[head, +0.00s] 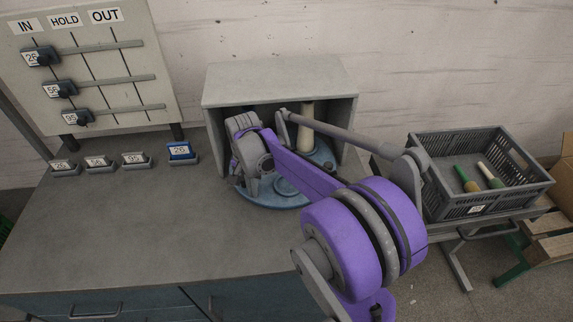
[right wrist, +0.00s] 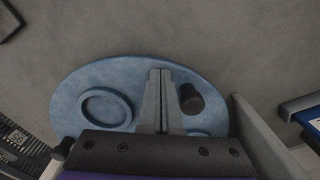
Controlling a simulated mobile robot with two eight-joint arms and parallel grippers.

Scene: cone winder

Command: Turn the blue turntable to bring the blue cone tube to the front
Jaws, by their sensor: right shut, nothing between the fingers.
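The blue turntable (head: 270,201) sits on the bench, partly under a grey open-fronted housing (head: 280,80). I cannot make out a blue cone tube. In the right wrist view the turntable (right wrist: 75,85) shows an empty ring seat (right wrist: 105,108) and a dark upright peg (right wrist: 190,98). My right gripper (right wrist: 160,75) is shut and empty over the turntable, just left of the peg; whether they touch is unclear. My left gripper is out of view.
A grey crate (head: 480,205) with cone-shaped pieces stands at right. A board (head: 90,65) with IN, HOLD and OUT sliders stands at back left. Several small tag holders (head: 133,160) line the bench before it. The bench's front left (head: 120,220) is clear.

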